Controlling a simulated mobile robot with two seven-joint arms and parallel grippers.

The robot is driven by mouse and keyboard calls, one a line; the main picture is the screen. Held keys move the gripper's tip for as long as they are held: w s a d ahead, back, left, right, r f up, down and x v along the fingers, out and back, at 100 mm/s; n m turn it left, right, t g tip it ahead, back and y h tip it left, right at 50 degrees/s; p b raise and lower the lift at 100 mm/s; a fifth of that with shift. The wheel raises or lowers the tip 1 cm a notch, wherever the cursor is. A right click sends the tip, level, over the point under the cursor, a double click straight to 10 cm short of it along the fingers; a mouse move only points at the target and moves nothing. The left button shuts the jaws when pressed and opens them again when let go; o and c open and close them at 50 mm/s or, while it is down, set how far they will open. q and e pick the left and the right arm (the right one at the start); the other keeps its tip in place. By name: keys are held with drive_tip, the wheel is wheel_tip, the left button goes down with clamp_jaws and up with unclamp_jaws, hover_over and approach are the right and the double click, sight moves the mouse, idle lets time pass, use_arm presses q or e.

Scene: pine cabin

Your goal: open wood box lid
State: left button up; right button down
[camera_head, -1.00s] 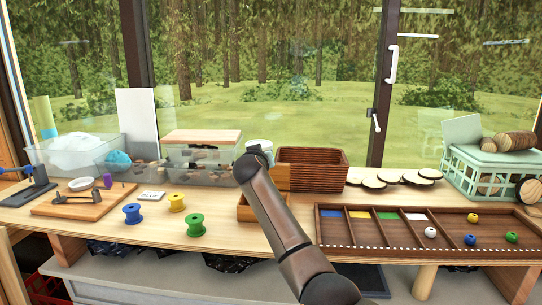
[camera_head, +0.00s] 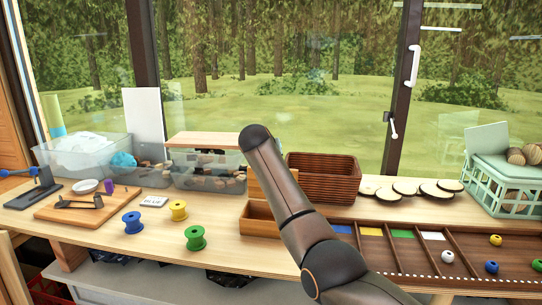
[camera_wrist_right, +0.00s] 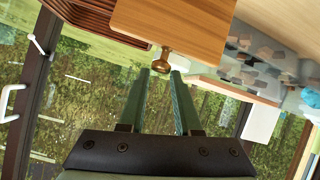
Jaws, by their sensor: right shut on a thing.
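The wood box (camera_head: 257,221) stands on the bench in the middle of the head view, partly behind my right arm. Its lid (camera_head: 258,187) is raised, standing up at the back of the box, and the open inside shows. In the right wrist view the lid (camera_wrist_right: 175,28) is a flat wooden board with a small brass knob (camera_wrist_right: 161,63) at its edge. My right gripper (camera_wrist_right: 161,74) is at the knob, its two green fingers closed on either side of it. In the head view my arm hides this gripper. My left gripper is not in view.
A brown wicker basket (camera_head: 322,178) stands close behind the box, right of the lid. A clear bin of stones (camera_head: 207,178) is to the left. A sorting tray (camera_head: 448,257) lies to the right. Blue, yellow and green spools (camera_head: 195,238) stand on the bench at left.

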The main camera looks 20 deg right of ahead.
drive_tip(key=shift+d+r, duration=0.2)
drive_tip(key=shift+r, duration=0.3)
drive_tip(key=c, duration=1)
unclamp_jaws()
drive_tip(key=o, duration=0.3)
drive_tip(key=shift+s, duration=0.15)
drive_tip(key=shift+o, duration=0.4)
drive_tip(key=shift+a+f, duration=0.1)
drive_tip(key=shift+f, duration=0.15)
drive_tip(key=b+v, duration=0.4)
drive_tip(key=v, duration=0.8)
drive_tip(key=shift+s+a, duration=0.15)
